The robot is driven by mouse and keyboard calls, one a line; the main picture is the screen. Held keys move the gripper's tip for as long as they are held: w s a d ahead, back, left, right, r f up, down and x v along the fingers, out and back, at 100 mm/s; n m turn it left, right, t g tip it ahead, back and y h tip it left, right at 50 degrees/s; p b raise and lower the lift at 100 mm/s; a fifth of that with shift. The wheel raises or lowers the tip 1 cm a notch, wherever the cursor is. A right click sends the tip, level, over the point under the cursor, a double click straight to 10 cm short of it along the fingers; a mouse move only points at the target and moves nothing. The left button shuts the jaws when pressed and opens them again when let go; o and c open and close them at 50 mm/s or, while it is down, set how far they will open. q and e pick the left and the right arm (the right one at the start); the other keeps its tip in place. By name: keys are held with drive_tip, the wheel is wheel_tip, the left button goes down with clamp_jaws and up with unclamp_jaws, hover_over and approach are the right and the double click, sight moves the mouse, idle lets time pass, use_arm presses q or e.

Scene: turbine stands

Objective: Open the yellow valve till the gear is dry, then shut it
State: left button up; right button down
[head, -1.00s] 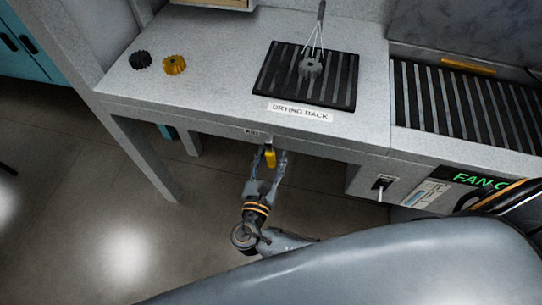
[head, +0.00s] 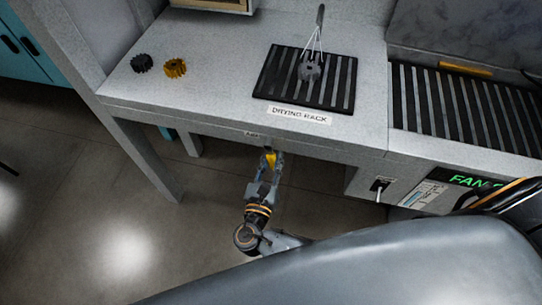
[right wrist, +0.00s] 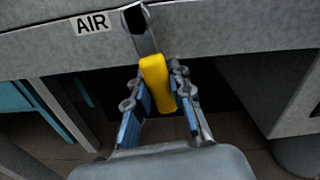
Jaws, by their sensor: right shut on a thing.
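The yellow valve handle (head: 270,158) hangs below the front edge of the workbench. It shows large in the right wrist view (right wrist: 157,84), hanging slightly tilted from a dark metal stem beside an AIR label (right wrist: 91,23). My right gripper (head: 270,163) is shut on this handle, one finger on each side. A grey gear (head: 309,72) sits on the black slatted drying rack (head: 262,86), under a nozzle (head: 320,16) with thin pale lines fanning down to it. Whether the gear is wet is too small to tell. My left gripper is not in view.
A black gear (head: 141,63) and a yellow gear (head: 175,67) stand at the left of the workbench (head: 220,75). A switch (head: 379,186) and a green-lit FAN sign (head: 470,181) are on the right front. Open floor lies left of my right arm.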

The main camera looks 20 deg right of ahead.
drive_tip(key=shift+s+d+r+n+p, duration=0.25)
drive_tip(key=shift+d+n+p, duration=0.15)
drive_tip(key=shift+n+p, duration=0.9)
drive_tip(key=shift+s+d+r+n+p, duration=0.35)
drive_tip(key=shift+n+p, duration=0.4)
drive_tip(key=shift+p, duration=0.9)
drive_tip(key=shift+s+d+r+n+p, duration=0.2)
drive_tip(key=shift+d+n+p, duration=0.25)
drive_tip(key=shift+n+p, duration=0.85)
drive_tip(key=c, duration=1.2)
unclamp_jaws()
drive_tip(key=shift+o, duration=0.2)
drive_tip(key=shift+s, duration=0.1)
drive_tip(key=v, duration=1.2)
drive_tip(key=shift+c, duration=0.2)
